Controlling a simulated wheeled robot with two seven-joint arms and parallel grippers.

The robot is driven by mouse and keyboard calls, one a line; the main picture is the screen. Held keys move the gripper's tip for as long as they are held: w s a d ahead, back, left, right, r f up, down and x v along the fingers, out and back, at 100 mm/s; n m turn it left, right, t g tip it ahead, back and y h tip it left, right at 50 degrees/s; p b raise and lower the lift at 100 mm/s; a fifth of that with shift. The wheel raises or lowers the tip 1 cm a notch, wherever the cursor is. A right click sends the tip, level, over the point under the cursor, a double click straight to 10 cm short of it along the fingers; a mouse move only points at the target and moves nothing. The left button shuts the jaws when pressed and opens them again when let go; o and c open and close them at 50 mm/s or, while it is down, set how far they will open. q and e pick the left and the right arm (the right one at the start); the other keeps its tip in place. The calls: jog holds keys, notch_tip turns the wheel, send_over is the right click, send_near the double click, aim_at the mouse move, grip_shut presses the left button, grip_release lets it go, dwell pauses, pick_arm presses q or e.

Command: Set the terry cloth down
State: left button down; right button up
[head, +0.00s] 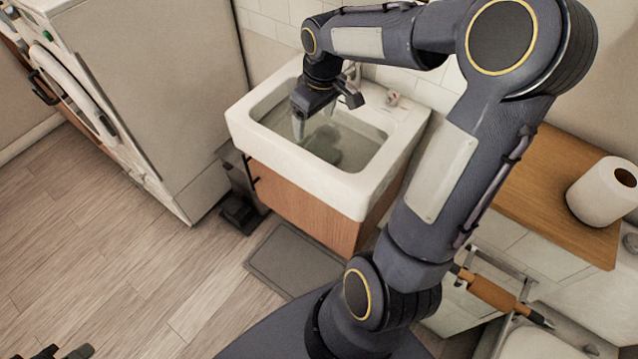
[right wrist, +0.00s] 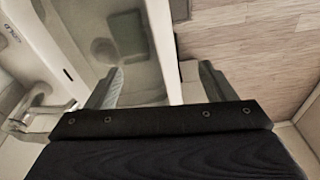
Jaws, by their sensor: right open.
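A soft grey-green patch (head: 328,144) lies in the basin of the white sink (head: 345,190). It may be the terry cloth, but its outline is blurred. A similar patch (right wrist: 103,49) shows in the right wrist view, beyond the fingers. My right gripper (head: 315,119) is over the left side of the basin, pointing down. Its fingers (right wrist: 160,75) are apart in the right wrist view with nothing between them. Only a small dark part of my left gripper (head: 62,352) shows at the bottom left edge, and its jaws are not clear.
A white washing machine (head: 160,90) stands left of the sink. A dark pedal bin (head: 240,205) and a grey mat (head: 290,260) are on the wood floor by the cabinet. A paper roll (head: 600,192) stands on the wooden counter (head: 550,190) at right. The left floor is clear.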

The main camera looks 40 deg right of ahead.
jog(key=s+a+r+m+t+y, duration=0.1)
jog(key=s+a+m+t, duration=0.1)
jog(key=s+a, duration=0.4)
jog(key=s+a+r+m+t+y, duration=0.1)
jog(key=s+a+r+t+y, duration=0.1)
jog(key=s+a, duration=0.5)
jog(key=s, duration=0.5)
jog(key=shift+r+m, duration=0.3)
jog(key=shift+m, duration=0.1)
jog(key=shift+s, duration=0.1)
